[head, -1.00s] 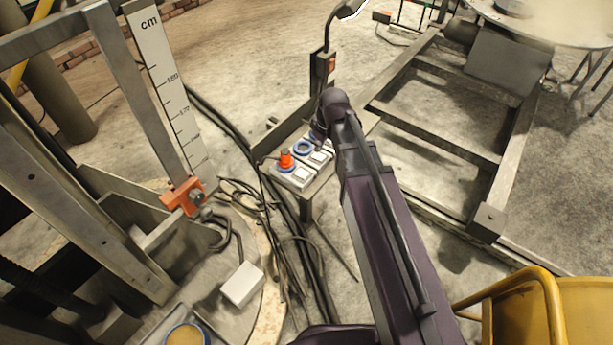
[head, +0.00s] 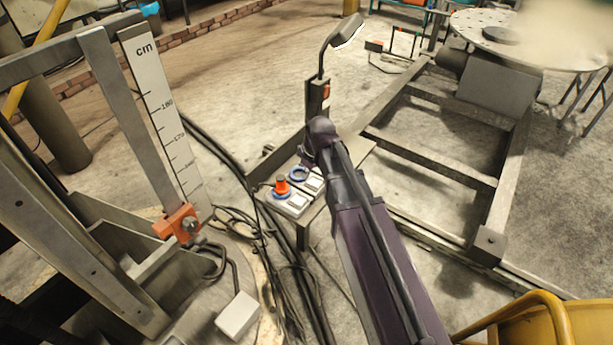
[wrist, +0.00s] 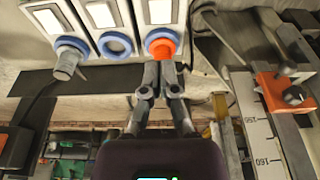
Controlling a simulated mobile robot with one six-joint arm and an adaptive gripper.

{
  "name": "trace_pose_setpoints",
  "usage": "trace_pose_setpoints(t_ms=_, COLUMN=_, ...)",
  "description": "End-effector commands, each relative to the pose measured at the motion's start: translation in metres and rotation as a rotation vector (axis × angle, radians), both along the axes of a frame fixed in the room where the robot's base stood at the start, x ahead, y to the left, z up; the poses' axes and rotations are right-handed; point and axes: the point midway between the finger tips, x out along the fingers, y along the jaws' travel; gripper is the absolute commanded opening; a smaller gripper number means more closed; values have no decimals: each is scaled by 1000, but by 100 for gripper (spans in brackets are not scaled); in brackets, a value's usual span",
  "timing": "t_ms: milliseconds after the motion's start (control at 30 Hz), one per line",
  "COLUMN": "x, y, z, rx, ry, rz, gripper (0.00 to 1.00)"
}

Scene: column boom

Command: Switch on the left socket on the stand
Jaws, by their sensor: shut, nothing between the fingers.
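A row of socket units stands on the stand (head: 352,160). The left socket (head: 289,200) holds an orange plug (head: 282,186) in a blue ring, with a white rocker (head: 298,200) beside it. In the wrist view, this socket is at the right of the row, its rocker (wrist: 160,10) at the top edge. The middle socket (head: 299,174) has an empty blue ring. The third socket, with a grey plug (wrist: 67,62), is hidden behind my arm in the head view. My gripper (wrist: 160,68) is shut and empty, its fingertips overlapping the orange plug's lower edge; contact cannot be told.
A post with a red switch (head: 326,91) and a lamp (head: 346,32) rises behind the sockets. A measuring scale (head: 165,110) with an orange clamp (head: 177,221) is at left. Cables lie beside the stand. A metal frame (head: 430,147) and yellow chair (head: 540,320) are at right.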

Motion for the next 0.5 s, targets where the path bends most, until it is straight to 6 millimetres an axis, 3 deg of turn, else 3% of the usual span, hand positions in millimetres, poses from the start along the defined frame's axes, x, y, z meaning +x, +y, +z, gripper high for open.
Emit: trace_pose_setpoints(t_ms=500, x=6, y=8, z=-42, rx=0, ry=0, rz=0, gripper=0)
